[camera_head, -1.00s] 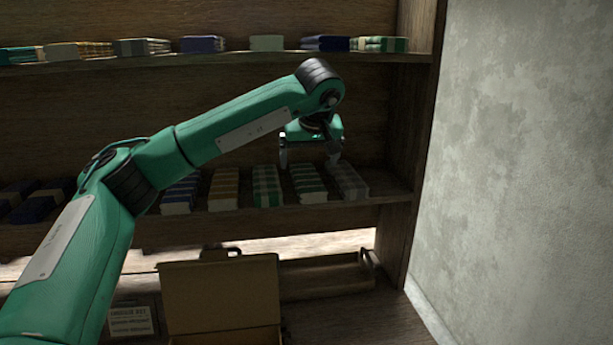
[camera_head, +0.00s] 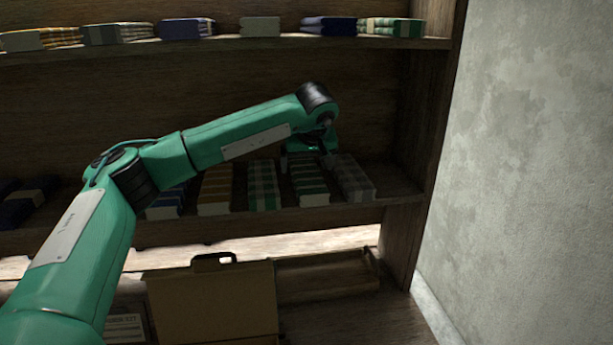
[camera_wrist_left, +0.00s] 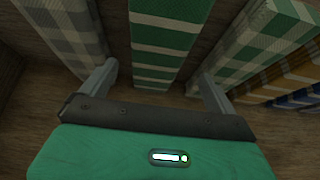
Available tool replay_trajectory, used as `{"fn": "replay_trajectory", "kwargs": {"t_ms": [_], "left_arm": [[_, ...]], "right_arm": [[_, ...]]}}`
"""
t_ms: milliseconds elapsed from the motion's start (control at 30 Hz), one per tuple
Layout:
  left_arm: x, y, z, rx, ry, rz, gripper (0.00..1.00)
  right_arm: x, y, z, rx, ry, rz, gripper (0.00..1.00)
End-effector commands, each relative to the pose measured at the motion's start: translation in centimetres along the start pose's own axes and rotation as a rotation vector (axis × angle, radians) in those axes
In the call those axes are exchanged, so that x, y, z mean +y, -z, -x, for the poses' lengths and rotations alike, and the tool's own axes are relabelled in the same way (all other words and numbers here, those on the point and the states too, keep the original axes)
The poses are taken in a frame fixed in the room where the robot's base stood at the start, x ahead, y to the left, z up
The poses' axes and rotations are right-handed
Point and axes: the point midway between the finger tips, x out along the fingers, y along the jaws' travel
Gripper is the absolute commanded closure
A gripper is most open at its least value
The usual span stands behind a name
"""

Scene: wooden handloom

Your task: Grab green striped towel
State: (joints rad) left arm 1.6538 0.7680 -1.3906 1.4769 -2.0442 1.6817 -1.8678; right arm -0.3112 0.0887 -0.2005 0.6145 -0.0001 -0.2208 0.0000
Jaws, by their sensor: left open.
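The green striped towel (camera_head: 311,190), dark green with pale stripes, lies folded on the lower shelf between two checked towels. It also shows in the left wrist view (camera_wrist_left: 166,48), running away from me between my fingers. My left gripper (camera_head: 311,160) is over the rear part of this towel in the head view. In the left wrist view my left gripper (camera_wrist_left: 157,82) is open, one finger on each side of the towel, with gaps on both sides. Whether the fingertips reach down beside it is hard to tell. My right gripper is not in view.
A grey checked towel (camera_head: 352,178) lies to the right and a green-grey checked towel (camera_head: 263,186) to the left, both close to my fingers. The upper shelf (camera_head: 250,47) holds more folded towels. A brown case (camera_head: 212,300) stands below. The wall (camera_head: 530,150) is at right.

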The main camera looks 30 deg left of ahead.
Motion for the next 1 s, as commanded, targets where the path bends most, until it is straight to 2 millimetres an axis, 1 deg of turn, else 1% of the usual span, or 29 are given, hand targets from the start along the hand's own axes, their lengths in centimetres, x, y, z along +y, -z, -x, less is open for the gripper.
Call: {"fn": "replay_trajectory", "kwargs": {"t_ms": [133,233,300,400,467,567,733,767,800,867,900,967,1000], "left_arm": [[0.1,0.1,-0.8,-0.001,0.000,0.000,0.07],[0.2,0.3,-2.0,-0.002,0.002,0.000,0.07],[0.3,0.3,-3.0,-0.002,0.001,0.000,0.07],[0.3,0.2,-4.5,-0.001,0.001,0.001,0.07],[0.3,0.2,-5.1,-0.001,0.001,0.000,0.07],[0.3,0.1,-5.5,0.001,-0.001,0.000,0.07],[0.3,0.1,-5.5,0.001,-0.001,0.000,0.07],[0.3,0.1,-5.5,0.001,-0.001,0.000,0.11],[0.3,0.1,-5.5,0.001,-0.001,0.000,0.19],[0.3,0.1,-5.5,0.001,-0.001,0.000,0.31],[0.3,0.1,-5.5,0.001,-0.001,0.000,0.38],[0.3,0.1,-5.5,0.001,-0.001,0.000,0.50],[0.3,0.1,-5.5,0.001,-0.001,0.000,0.58]], "right_arm": [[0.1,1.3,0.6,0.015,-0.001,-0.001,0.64],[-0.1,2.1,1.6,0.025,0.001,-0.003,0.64],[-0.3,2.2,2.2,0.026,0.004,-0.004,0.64],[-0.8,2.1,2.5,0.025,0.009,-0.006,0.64],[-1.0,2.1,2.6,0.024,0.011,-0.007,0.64],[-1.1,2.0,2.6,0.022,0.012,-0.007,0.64],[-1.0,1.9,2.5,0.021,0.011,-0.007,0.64],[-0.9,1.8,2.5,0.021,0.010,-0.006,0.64],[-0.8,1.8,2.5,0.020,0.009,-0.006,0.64],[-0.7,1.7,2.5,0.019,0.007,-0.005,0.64],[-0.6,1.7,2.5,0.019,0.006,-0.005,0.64],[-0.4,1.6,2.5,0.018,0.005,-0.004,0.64],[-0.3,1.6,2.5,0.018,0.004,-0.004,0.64]]}}
